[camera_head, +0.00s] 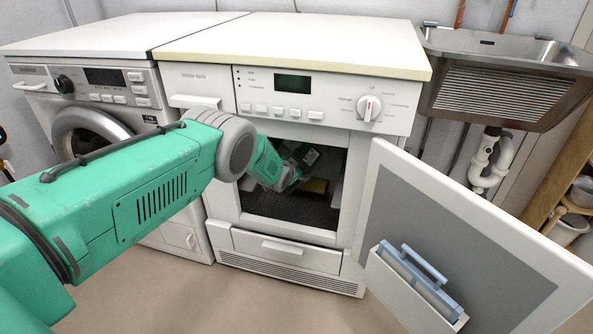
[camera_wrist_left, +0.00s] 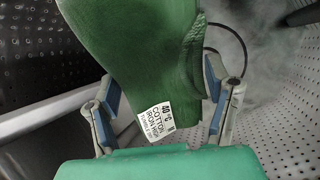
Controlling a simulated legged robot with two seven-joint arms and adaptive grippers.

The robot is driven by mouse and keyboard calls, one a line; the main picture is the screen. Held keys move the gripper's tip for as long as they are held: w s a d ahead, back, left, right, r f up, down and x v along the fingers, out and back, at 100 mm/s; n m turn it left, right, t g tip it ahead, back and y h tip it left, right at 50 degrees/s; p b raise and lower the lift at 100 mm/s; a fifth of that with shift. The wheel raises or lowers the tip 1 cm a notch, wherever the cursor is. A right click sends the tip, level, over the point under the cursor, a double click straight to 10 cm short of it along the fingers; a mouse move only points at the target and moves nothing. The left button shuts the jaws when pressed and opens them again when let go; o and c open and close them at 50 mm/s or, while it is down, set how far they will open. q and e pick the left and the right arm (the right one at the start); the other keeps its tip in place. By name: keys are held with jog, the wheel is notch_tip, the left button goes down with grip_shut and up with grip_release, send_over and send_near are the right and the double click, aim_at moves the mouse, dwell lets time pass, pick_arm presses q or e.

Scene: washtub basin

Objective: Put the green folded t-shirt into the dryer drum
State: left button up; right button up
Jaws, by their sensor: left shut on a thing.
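The green folded t-shirt (camera_wrist_left: 146,60), with a white care label, fills the upper middle of the left wrist view. My left gripper (camera_wrist_left: 162,100) has a finger on each side of the shirt and is shut on it. Perforated metal drum wall (camera_wrist_left: 285,98) shows around the shirt, so the gripper and shirt are inside the dryer drum. In the head view my left arm reaches through the open dryer doorway (camera_head: 308,205), and the gripper (camera_head: 297,170) is in the dark opening, partly hidden. My right gripper is not in view.
The dryer door (camera_head: 440,225) stands open to the right, with a light-blue-handled item (camera_head: 425,268) in its pocket. A washing machine (camera_head: 95,100) stands on the left. A metal sink (camera_head: 500,80) hangs at the right. Clear floor (camera_head: 225,300) lies in front.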

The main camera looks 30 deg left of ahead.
pick_arm(q)
jog(key=o, duration=1.6)
jog(key=shift+v, duration=5.95)
